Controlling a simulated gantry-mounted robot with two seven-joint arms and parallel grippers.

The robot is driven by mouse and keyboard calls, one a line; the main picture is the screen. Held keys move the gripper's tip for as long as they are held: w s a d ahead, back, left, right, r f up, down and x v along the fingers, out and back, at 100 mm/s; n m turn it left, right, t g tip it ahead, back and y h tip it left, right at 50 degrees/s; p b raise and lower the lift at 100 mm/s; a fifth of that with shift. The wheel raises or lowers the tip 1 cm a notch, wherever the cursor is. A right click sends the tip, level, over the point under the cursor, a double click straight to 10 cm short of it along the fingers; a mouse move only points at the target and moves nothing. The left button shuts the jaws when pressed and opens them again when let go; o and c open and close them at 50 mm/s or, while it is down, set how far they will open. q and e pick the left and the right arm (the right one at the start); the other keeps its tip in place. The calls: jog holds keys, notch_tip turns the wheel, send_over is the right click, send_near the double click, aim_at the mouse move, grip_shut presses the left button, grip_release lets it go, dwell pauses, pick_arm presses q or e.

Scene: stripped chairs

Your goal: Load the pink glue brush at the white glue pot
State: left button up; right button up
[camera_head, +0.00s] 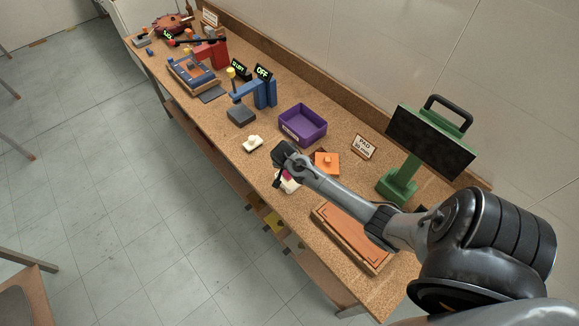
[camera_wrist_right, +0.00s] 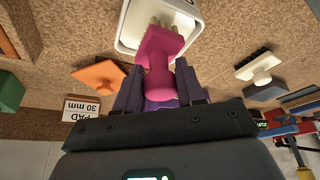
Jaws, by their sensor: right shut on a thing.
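The pink glue brush (camera_wrist_right: 160,50) is in my right gripper (camera_wrist_right: 160,88), which is shut on its handle. Its pale bristles point into the opening of the white glue pot (camera_wrist_right: 128,32) in the right wrist view. I cannot tell whether the bristles touch the glue or the pot's floor. In the head view my right gripper (camera_head: 285,160) is above the pot (camera_head: 291,186) near the bench's front edge, and hides much of it. Only a bit of pink brush (camera_head: 287,176) shows there. My left gripper is in neither view.
A white knobbed block (camera_head: 252,143) stands left of the pot and an orange one (camera_head: 327,162) right of it. A purple bin (camera_head: 302,125) is behind. A wooden board (camera_head: 352,236), a green-framed screen (camera_head: 430,140) and a PAD card (camera_head: 363,147) stand to the right.

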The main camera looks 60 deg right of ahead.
jog(key=shift+f, duration=0.5)
dwell(0.8)
dwell(0.9)
jog(key=shift+f, duration=0.1)
dwell(0.4)
notch_tip(320, 180, up, 4)
jog(key=p, duration=0.4)
jog(key=shift+p, duration=0.3)
notch_tip(320, 180, up, 3)
jog(key=p, duration=0.4)
dwell(0.3)
